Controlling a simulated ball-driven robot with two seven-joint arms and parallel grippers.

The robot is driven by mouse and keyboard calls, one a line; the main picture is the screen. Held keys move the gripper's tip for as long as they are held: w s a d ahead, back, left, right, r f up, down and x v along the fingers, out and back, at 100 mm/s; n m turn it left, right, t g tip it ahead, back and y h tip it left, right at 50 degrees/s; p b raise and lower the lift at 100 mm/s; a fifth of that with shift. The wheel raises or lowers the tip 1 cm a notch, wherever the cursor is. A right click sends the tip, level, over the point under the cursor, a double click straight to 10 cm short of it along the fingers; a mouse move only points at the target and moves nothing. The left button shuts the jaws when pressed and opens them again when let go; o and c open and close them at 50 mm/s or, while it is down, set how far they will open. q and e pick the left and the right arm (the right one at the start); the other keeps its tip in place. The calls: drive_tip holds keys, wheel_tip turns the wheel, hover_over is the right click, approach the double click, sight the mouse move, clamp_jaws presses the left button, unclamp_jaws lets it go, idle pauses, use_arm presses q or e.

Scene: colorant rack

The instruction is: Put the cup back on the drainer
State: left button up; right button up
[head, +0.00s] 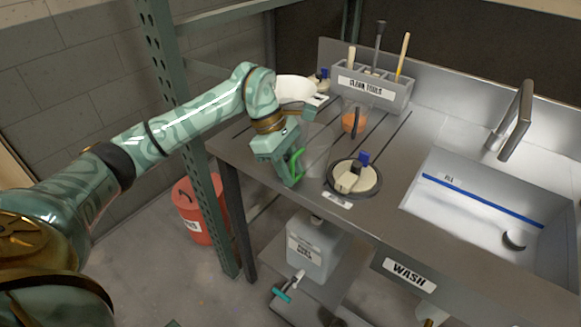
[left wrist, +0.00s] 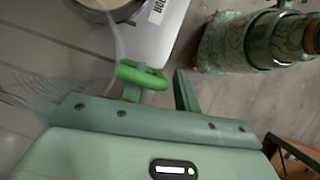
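A clear cup (head: 317,157) with a green handle (head: 297,165) is at the left part of the metal worktop, beside my left gripper (head: 287,172). Its see-through wall is faint, and I cannot tell whether its base touches the worktop. In the left wrist view the green handle (left wrist: 143,75) lies at the left finger of my left gripper (left wrist: 160,88), partly in the gap. The fingers are apart, with a clear gap to the right finger. The drainer seems to be the dark-grooved part of the worktop (head: 384,143). My right gripper is not in view.
A round dark-rimmed tray (head: 370,190) with pale and blue items stands just right of the cup. A clear cup with orange contents (head: 354,119) stands behind. A tool rack (head: 365,85), a sink (head: 470,210) and a green post (head: 190,130) limit the room.

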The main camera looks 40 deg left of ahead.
use_arm(q)
drive_tip(key=p+v, duration=0.3)
drive_tip(key=v, duration=0.9)
drive_tip(key=shift+r, duration=0.2)
drive_tip(key=shift+f, duration=0.1)
